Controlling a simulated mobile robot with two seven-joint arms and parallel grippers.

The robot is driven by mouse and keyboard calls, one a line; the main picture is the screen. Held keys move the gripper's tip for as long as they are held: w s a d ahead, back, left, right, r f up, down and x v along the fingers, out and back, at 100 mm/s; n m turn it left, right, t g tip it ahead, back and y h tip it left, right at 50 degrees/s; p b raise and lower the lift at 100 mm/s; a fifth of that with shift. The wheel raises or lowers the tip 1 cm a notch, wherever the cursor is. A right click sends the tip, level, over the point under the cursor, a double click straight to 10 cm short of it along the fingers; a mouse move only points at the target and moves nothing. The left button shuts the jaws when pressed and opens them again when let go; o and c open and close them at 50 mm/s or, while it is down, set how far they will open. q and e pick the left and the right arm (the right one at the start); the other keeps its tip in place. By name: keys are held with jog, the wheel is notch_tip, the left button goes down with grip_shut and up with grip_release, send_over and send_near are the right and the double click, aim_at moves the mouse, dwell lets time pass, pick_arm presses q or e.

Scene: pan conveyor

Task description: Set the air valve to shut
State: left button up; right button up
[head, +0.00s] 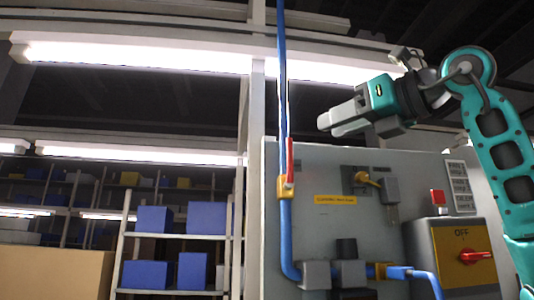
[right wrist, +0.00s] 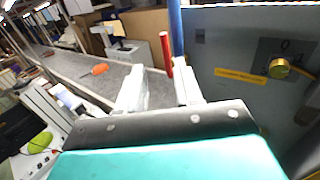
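The air valve has a yellow body (head: 286,187) on a vertical blue pipe (head: 283,90). Its red lever (head: 290,160) stands upright, in line with the pipe. In the right wrist view the red lever (right wrist: 167,55) shows beyond the fingertips, beside the blue pipe (right wrist: 176,28). My right gripper (head: 325,126) is in the air, up and to the right of the lever in the head view, pointing left. Its fingers (right wrist: 160,80) are apart with nothing between them. It does not touch the lever. My left gripper is out of view.
A grey panel (head: 320,235) stands behind the pipe, with a yellow-handled knob (head: 366,180). A grey box (head: 425,250) marked OFF has a red switch (head: 474,256). Shelves (head: 170,236) with blue bins stand left. An orange item (right wrist: 99,69) lies on a grey surface (right wrist: 75,65).

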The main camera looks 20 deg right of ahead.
jog(key=p, duration=0.2)
send_over(290, 179)
jog(key=shift+w+d+r+h, duration=0.15)
jog(key=shift+w+h, duration=0.05)
jog(key=shift+h, duration=0.1)
jog(key=shift+c, duration=0.5)
grip_shut()
